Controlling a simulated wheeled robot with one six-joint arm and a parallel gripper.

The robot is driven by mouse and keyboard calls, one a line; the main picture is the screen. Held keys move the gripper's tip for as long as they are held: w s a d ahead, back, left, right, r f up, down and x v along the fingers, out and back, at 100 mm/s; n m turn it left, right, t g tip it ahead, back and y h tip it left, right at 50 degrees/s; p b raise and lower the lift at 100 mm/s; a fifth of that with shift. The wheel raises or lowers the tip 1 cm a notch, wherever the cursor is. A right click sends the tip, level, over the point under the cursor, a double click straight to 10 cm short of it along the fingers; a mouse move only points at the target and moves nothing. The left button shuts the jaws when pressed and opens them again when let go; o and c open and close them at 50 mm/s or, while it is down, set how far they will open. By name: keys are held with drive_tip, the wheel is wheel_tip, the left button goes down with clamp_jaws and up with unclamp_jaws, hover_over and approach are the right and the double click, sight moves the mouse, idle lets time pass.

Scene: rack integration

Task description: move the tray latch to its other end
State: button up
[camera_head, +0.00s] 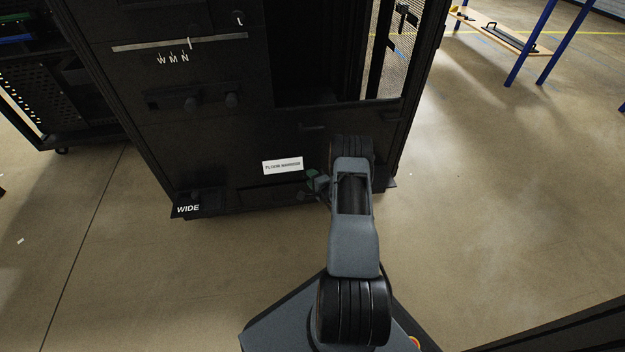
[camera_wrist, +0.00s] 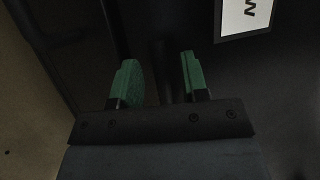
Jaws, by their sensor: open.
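The black rack (camera_head: 225,150) stands in front of me. Along its bottom edge is a dark tray-like ledge (camera_head: 255,207) with a "WIDE" tab (camera_head: 188,209) at its left end. My gripper (camera_head: 318,183) is low at the right part of this ledge, close to the rack front and partly hidden by my arm. In the wrist view my gripper (camera_wrist: 160,75) has its two green fingers apart. A dark narrow strip runs between and beyond them, but black on black I cannot tell whether it is the tray latch, or whether either finger touches it.
A white label (camera_head: 282,166) is on the lower rack front, left of my gripper; a label corner shows in the wrist view (camera_wrist: 243,17). Dark knobs (camera_head: 231,100) sit higher up. Another rack (camera_head: 50,100) stands at the left.

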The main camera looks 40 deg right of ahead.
drive_tip(key=shift+c, duration=0.3)
clamp_jaws()
idle(0.3)
